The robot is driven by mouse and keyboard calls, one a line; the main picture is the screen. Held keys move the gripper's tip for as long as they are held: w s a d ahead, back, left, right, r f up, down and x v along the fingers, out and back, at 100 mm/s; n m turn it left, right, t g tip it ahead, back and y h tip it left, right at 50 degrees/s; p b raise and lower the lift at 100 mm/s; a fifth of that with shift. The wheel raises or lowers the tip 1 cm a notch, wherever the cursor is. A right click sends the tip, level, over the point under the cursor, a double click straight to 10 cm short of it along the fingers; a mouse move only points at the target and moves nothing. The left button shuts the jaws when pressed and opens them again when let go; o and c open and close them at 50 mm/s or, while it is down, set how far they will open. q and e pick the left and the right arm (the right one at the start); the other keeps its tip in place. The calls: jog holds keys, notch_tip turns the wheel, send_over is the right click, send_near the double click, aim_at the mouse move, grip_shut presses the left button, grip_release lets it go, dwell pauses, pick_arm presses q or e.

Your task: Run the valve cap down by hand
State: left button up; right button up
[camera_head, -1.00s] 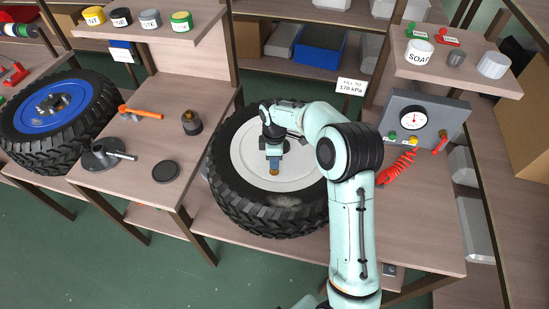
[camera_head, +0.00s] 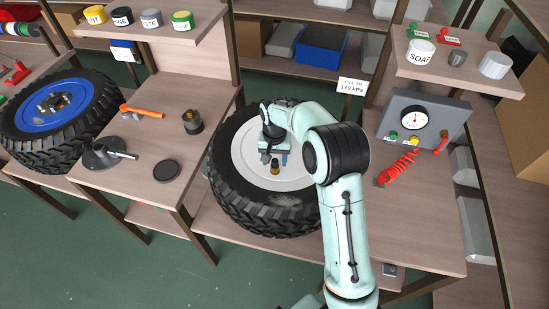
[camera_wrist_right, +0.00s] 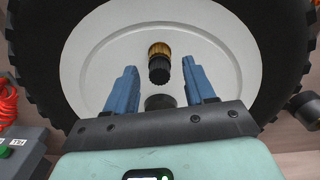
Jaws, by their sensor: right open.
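The tyre (camera_head: 232,198) with a pale grey wheel disc (camera_head: 245,160) lies flat on the middle table. On its disc stands the valve with its cap (camera_head: 275,168), a small brass and black knurled piece. In the right wrist view the valve and cap (camera_wrist_right: 159,63) show between the blue fingertips, clear of both. I cannot tell exactly where cap and stem meet. My right gripper (camera_wrist_right: 163,74) is open and empty, with a finger to each side. In the head view this gripper (camera_head: 274,156) is just behind the valve. My left gripper is not in view.
A grey gauge box (camera_head: 425,118) with a red coiled hose (camera_head: 398,170) stands right of the tyre. A blue-rimmed wheel (camera_head: 55,110), an orange-handled tool (camera_head: 142,112) and a black disc (camera_head: 166,170) lie to the left. A dark round part (camera_wrist_right: 160,102) sits near the fingers.

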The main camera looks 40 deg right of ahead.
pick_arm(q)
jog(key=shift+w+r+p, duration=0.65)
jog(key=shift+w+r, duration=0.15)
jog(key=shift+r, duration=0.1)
pick_arm(e)
notch_tip(320, 180, up, 13)
jog(key=shift+r, duration=0.15)
